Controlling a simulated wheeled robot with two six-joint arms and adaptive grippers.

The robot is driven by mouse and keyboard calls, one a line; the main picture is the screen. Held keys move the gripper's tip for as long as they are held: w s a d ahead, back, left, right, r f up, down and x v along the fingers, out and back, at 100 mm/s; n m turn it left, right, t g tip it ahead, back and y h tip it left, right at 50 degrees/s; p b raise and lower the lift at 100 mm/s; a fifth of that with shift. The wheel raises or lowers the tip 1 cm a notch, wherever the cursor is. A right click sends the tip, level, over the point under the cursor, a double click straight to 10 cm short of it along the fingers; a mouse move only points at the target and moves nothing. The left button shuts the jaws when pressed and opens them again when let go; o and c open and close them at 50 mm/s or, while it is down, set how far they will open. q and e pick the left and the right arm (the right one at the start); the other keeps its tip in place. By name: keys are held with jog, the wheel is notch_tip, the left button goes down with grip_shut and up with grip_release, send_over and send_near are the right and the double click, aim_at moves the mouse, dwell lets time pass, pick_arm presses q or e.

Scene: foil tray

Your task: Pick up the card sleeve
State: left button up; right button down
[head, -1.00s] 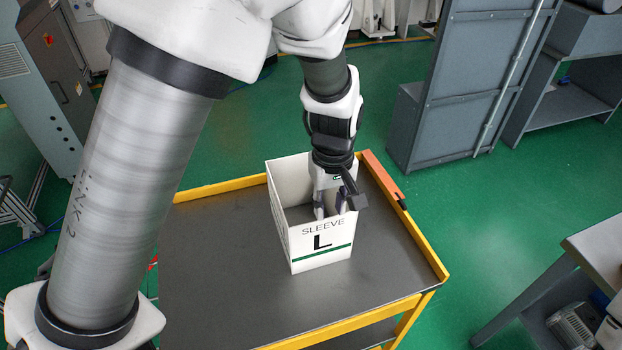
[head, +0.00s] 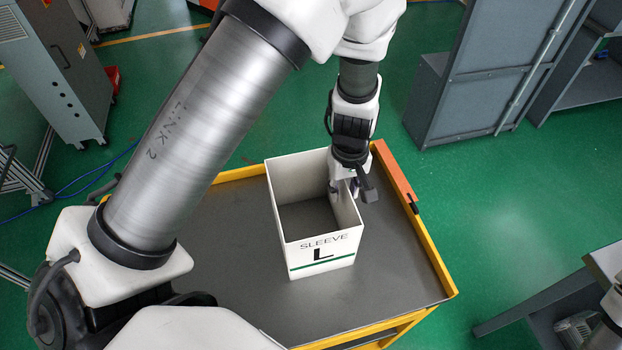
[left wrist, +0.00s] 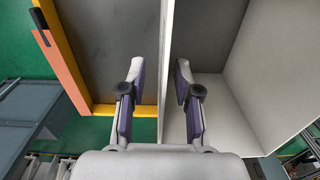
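The card sleeve (head: 318,262) is a white open-topped box marked "SLEEVE L" with a green stripe. It stands upright on the grey cart top, whose dark surface shows inside it. My left gripper (head: 345,187) is at the sleeve's right wall. In the left wrist view my left gripper (left wrist: 160,78) is open, one finger on each side of the sleeve wall (left wrist: 166,50), with a gap showing at both fingers. The sleeve's far lower parts are hidden from the head view.
The cart top (head: 395,260) has a raised yellow rim (head: 437,258), with an orange strip (head: 393,175) at its back right corner close to my left gripper. The cart top is bare around the sleeve. A grey cabinet (head: 490,80) stands behind on the green floor.

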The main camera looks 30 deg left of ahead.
pick_arm(q)
jog(key=shift+s+d+r, duration=0.15)
jog(key=shift+s+r, duration=0.05)
jog(key=shift+s, duration=0.15)
grip_shut()
jog(key=shift+w, duration=0.1)
